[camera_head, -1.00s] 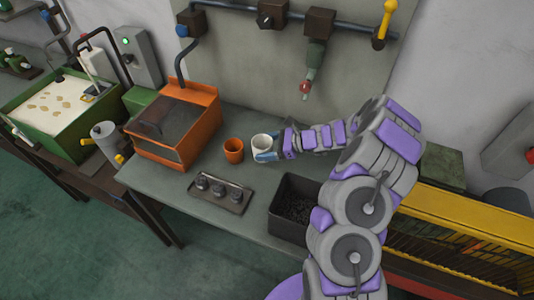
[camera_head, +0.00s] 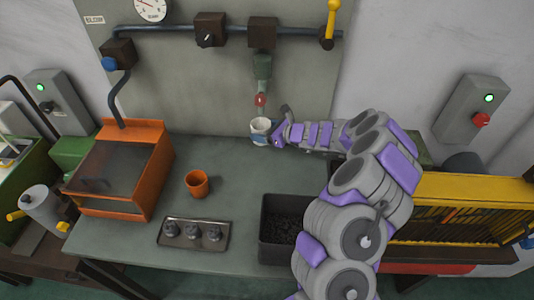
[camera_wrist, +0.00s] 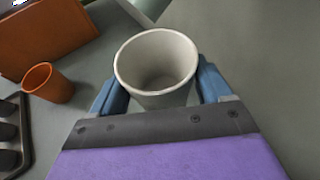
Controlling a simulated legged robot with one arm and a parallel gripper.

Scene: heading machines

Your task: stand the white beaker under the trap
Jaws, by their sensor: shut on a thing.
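The white beaker (camera_head: 261,127) is upright near the back of the bench, close to the wall panel. It also shows in the wrist view (camera_wrist: 157,68), empty inside, with a blue finger on either side. My gripper (camera_head: 262,138) is shut on it. The trap (camera_head: 262,68) is a green fitting hanging from a dark block on the wall pipe, with a red tip (camera_head: 260,99) just above the beaker in the head view. I cannot tell whether the beaker's base touches the bench.
An orange cup (camera_head: 196,184) stands on the bench to the left. A tray with several dark pieces (camera_head: 193,234) lies in front. A black bin (camera_head: 283,228) of dark bits stands right of it. An orange hooded box (camera_head: 122,168) is at left. Bench around the beaker is clear.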

